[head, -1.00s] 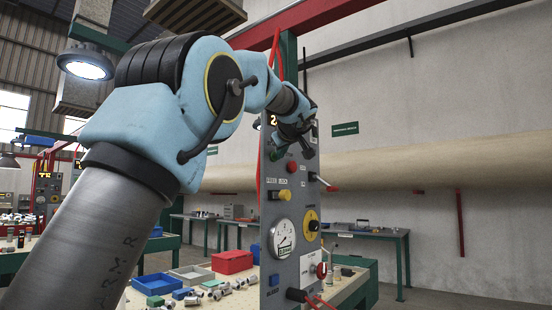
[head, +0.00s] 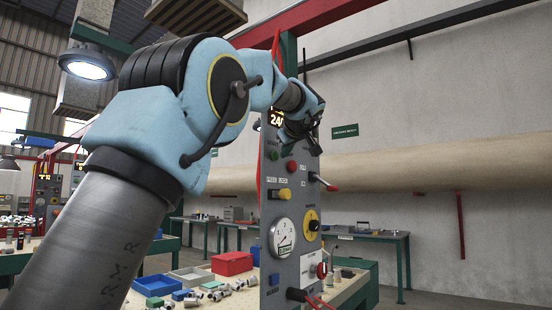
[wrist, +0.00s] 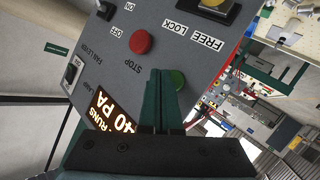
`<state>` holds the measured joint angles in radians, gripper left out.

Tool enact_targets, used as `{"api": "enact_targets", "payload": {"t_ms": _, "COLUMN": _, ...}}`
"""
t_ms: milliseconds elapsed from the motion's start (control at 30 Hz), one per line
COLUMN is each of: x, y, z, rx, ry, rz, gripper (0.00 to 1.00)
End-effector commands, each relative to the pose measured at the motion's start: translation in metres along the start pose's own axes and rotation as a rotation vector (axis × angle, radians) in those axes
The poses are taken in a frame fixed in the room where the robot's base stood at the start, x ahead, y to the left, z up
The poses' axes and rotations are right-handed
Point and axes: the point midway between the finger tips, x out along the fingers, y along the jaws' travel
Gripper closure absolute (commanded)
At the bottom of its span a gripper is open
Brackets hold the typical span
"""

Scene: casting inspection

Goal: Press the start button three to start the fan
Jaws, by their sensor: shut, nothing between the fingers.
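The grey control panel (head: 280,205) stands upright in the head view, with a green button (head: 274,155) near its upper left. A red button (head: 292,166) sits to its right. In the wrist view the green button (wrist: 177,80) shows just beside my gripper (wrist: 160,72), partly behind a finger. The red button (wrist: 141,41) there is marked STOP. My gripper (head: 314,149) is shut and empty, in front of the panel's top. I cannot tell whether it touches the panel. The lit display (wrist: 112,115) reads RUNS and 40 PA, partly cut off.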

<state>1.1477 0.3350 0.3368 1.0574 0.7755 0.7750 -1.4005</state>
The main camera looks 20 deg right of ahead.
Motion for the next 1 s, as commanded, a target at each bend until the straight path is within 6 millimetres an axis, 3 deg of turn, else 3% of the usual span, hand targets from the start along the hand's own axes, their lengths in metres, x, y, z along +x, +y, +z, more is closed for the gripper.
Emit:
{"api": "enact_targets", "payload": {"t_ms": 500, "x": -0.030, "y": 0.022, "z": 0.024, "rx": 0.001, "ry": 0.000, "rz": 0.002, "gripper": 1.00}}
{"api": "enact_targets", "payload": {"t_ms": 1000, "x": -0.031, "y": 0.023, "z": 0.023, "rx": 0.000, "ry": 0.000, "rz": 0.001, "gripper": 1.00}}
